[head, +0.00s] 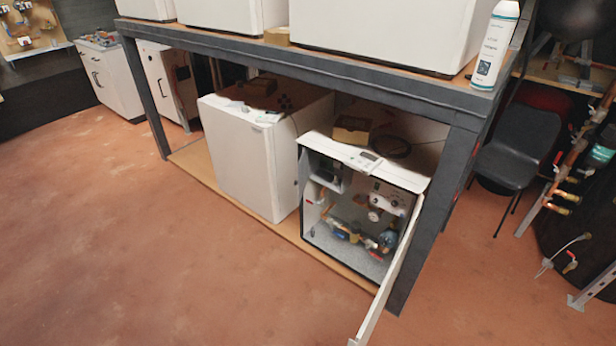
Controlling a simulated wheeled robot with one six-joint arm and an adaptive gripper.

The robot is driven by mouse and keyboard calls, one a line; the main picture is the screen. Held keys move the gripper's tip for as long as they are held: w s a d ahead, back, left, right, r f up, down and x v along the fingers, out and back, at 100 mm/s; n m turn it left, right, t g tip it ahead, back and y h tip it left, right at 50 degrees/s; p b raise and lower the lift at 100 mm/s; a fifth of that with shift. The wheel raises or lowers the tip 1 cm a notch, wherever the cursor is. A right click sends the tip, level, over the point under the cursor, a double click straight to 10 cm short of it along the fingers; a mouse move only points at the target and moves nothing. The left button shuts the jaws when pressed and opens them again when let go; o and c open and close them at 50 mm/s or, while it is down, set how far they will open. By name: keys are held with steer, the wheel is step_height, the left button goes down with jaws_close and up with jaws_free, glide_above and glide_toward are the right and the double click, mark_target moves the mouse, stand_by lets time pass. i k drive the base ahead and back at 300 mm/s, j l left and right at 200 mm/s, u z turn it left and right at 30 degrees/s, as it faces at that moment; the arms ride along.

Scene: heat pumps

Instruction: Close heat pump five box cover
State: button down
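An open white heat pump box (312,215) stands on the low shelf under the grey-framed bench, at the right end. Its inside shows a gauge panel, pipes and valves. Its white cover (392,270) is swung open on the right side and seen nearly edge-on, reaching forward past the shelf edge over the floor. No number shows on the box, so I cannot tell from a label whether it is heat pump five. My gripper is not in view.
A closed white box (243,158) stands left of the open one. The bench leg (437,222) is close to the open cover. A black chair (508,150) and copper pipework (580,150) are at the right. The red floor (130,240) in front is clear.

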mark_target(303, 167)
steer(key=i+j+z, duration=0.15)
steer(key=j+z, duration=0.15)
steer(key=j, duration=0.75)
steer(key=j+z, duration=0.3)
steer(key=j, duration=0.8)
steer(key=i+j, duration=0.1)
steer(key=j, duration=0.5)
steer(key=i+j+z, duration=0.15)
steer(key=j, duration=1.05)
steer(key=i+l, duration=0.15)
steer(key=i, duration=0.75)
steer(key=j+u, duration=0.05)
